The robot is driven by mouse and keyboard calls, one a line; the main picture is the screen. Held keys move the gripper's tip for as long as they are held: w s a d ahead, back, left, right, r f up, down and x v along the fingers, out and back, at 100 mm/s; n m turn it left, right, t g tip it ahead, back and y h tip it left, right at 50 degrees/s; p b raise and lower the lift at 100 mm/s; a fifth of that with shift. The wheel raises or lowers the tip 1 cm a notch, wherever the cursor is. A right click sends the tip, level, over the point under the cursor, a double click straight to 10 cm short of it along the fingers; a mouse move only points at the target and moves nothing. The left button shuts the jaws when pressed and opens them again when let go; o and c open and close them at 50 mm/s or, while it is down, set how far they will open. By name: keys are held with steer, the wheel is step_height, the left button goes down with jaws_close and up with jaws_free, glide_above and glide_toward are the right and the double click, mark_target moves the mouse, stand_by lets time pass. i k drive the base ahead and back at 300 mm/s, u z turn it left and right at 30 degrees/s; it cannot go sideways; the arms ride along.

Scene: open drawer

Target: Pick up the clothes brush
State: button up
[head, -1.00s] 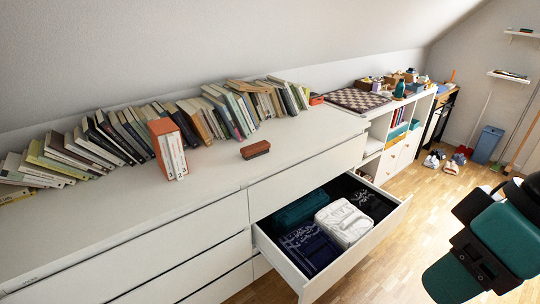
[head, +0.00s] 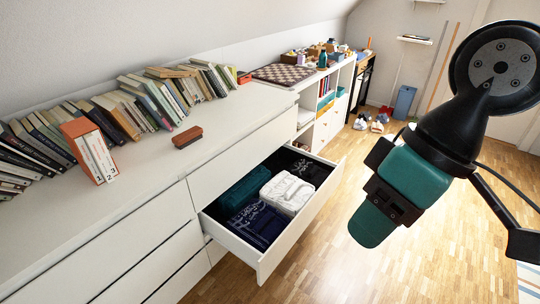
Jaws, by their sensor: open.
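The clothes brush (head: 187,137) is a small reddish-brown block with a darker underside. It lies on the white dresser top (head: 150,172), near the front edge, to the right of an orange box of books. My gripper (head: 372,226) is at the right of the head view, teal and black, well to the right of the brush and apart from it. It hangs over the floor beyond the open drawer. Its jaws are open, and I see nothing held in them. The fingers partly hide one another from this angle.
The open drawer (head: 262,262) juts out below the brush, holding folded dark, teal and white cloths. A leaning row of books (head: 150,98) lines the back, with the orange book box (head: 88,150) left of the brush. A chessboard (head: 283,75) lies further right.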

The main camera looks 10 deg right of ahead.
mark_target(181, 141)
steer(key=u, duration=0.45)
steer(key=i, duration=2.05)
steer(key=u, duration=0.5)
